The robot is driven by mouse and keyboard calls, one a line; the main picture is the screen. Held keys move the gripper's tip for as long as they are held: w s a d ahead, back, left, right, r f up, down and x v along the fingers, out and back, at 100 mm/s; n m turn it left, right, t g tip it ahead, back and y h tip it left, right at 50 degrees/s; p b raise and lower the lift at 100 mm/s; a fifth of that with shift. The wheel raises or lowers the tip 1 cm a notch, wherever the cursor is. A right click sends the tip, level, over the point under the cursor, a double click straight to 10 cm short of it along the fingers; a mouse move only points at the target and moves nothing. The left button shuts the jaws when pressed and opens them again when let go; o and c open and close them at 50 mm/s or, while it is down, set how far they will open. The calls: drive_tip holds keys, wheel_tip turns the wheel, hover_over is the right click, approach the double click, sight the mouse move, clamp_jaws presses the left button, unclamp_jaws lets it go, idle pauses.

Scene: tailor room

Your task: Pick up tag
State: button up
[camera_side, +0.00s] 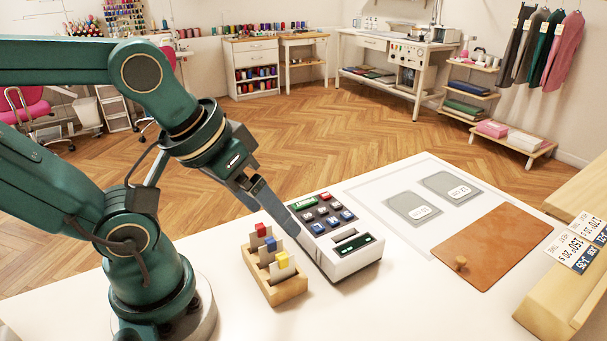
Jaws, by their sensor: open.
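My gripper (279,221) is open and points down to the right, between the small wooden holder and the white keypad device. It appears empty. Several white and blue printed tags (568,247) with numbers lie on the wooden rack at the right edge, far from my gripper. The wooden holder (288,291) bears upright cards with a red clip (261,230), a blue clip (270,243) and a yellow clip (282,260). I cannot tell whether the gripper tips touch anything.
The white keypad device (345,264) has a slot at its front. Two grey pads (398,201) with white labels lie on the white table (400,310). The front table area is clear.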

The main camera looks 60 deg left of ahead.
sight(282, 256)
drive_tip(key=n, duration=0.3)
drive_tip(key=w+f+n+g, duration=0.1)
drive_tip(key=n, duration=0.3)
drive_tip(key=f+n+g, duration=0.1)
drive_tip(key=n, duration=0.2)
drive_tip(key=shift+w+a, duration=0.1)
drive_tip(key=shift+w, duration=0.3)
drive_tip(key=f+n+g, duration=0.1)
drive_tip(key=n, duration=0.1)
drive_tip(key=f+n+g, duration=0.1)
drive_tip(key=f+n, duration=0.1)
drive_tip(key=n, duration=0.1)
drive_tip(key=shift+w+a+g, duration=0.1)
drive_tip(key=shift+w+g, duration=0.3)
drive_tip(key=shift+s+f+g, duration=0.15)
drive_tip(key=shift+f+g, duration=0.25)
drive_tip(key=shift+f, duration=2.85)
drive_tip(key=c, duration=1.4)
drive_tip(key=shift+r, duration=0.1)
